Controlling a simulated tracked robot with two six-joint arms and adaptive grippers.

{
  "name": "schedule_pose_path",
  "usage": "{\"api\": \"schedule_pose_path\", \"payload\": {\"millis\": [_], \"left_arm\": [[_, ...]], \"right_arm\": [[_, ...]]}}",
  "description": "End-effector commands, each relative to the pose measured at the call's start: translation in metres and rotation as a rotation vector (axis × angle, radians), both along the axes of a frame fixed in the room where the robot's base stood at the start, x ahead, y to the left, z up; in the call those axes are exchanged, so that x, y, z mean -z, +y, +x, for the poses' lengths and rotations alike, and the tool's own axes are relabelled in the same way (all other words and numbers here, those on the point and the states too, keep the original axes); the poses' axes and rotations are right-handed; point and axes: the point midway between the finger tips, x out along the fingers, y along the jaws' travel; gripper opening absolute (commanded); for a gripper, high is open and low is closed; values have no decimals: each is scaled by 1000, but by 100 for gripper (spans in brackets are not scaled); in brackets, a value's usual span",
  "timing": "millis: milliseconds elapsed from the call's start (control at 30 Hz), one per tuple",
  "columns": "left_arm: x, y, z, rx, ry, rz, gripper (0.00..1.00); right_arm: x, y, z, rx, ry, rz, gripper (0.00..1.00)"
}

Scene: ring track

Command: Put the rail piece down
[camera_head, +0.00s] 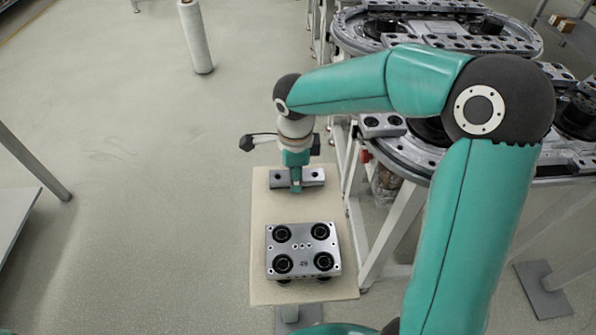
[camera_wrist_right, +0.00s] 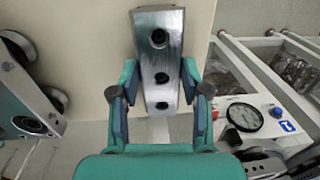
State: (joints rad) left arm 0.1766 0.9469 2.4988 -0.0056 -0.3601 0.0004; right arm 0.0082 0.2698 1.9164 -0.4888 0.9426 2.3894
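The rail piece (camera_head: 312,177) is a grey metal bar with dark holes, at the far end of a beige board (camera_head: 265,212). It also shows in the right wrist view (camera_wrist_right: 160,55), over the beige surface. My right gripper (camera_head: 296,185) points down at the middle of the piece. In the wrist view the right gripper's fingers (camera_wrist_right: 160,80) lie along both long sides of the piece and appear to touch it. Whether the piece's underside rests on the board is hidden. My left gripper is not in view.
A metal plate with four black wheels, marked 49 (camera_head: 304,244), sits on the near part of the board. The ring track (camera_head: 400,150) on its frame stands close on the right. A white roll (camera_head: 196,38) stands at the back left.

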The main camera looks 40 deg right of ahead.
Motion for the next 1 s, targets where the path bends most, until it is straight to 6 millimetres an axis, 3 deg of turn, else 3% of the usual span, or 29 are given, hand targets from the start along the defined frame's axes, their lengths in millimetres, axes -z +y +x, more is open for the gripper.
{"api": "schedule_pose_path", "payload": {"millis": [33,100,567,1000], "left_arm": [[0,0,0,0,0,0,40],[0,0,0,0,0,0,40],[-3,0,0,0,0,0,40],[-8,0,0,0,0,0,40]], "right_arm": [[0,0,0,0,0,0,58],[0,0,0,0,0,0,69],[-8,0,0,0,-1,-1,70],[-89,4,-5,-1,-4,0,70]]}}
